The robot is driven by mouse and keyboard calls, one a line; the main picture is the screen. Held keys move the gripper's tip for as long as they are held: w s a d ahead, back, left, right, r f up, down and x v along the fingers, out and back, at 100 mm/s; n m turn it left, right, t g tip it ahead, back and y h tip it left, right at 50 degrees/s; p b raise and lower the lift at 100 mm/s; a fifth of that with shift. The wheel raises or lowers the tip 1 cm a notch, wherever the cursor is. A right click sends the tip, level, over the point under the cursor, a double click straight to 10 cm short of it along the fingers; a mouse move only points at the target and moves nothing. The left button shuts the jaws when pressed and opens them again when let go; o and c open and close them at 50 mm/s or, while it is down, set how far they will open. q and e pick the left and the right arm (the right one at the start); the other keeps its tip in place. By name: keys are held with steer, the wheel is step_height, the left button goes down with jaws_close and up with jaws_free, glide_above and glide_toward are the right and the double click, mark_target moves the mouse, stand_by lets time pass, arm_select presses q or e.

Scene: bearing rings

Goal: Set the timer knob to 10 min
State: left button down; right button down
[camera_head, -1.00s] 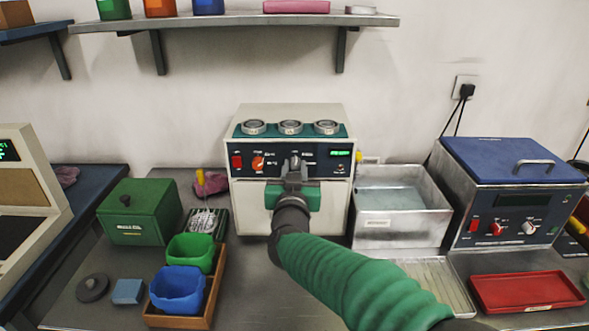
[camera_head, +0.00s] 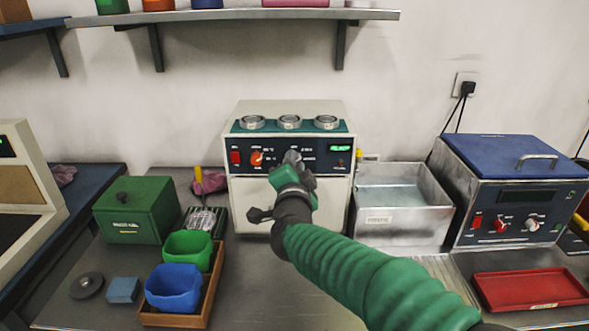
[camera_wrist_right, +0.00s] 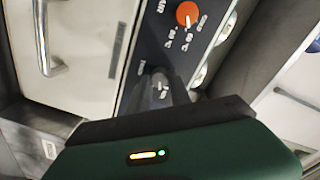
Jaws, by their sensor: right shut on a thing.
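The white machine (camera_head: 245,200) stands at the back middle of the bench, with a dark control panel on its front. A grey knob (camera_wrist_right: 161,84), apparently the timer knob, sits on this panel; its label and setting are too small to read. My right gripper (camera_head: 293,163) is shut on the grey knob and is rolled over to one side. It hides most of the knob in the head view. In the right wrist view the dark fingers (camera_wrist_right: 168,94) close around the knob. An orange knob (camera_head: 257,158) is left of it and free. My left gripper is not in view.
A red switch (camera_head: 236,158) and a green display (camera_head: 340,148) share the panel. Three metal rings lie on the machine's top. A metal basin (camera_head: 398,230) stands close on the right, a green box (camera_head: 137,212) and wooden tray (camera_head: 210,295) on the left.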

steer(key=shift+a+f+m+y+b, duration=0.1)
steer(key=shift+f+m+y+b, duration=0.15)
steer(key=shift+m+b, duration=0.95)
steer(key=shift+f+m+y+b, duration=0.2)
steer(key=shift+m+b, duration=0.25)
steer(key=shift+m, duration=1.45)
steer(key=c, duration=1.2)
jaws_free()
steer(key=shift+r, duration=0.2)
steer(key=shift+h, duration=0.25)
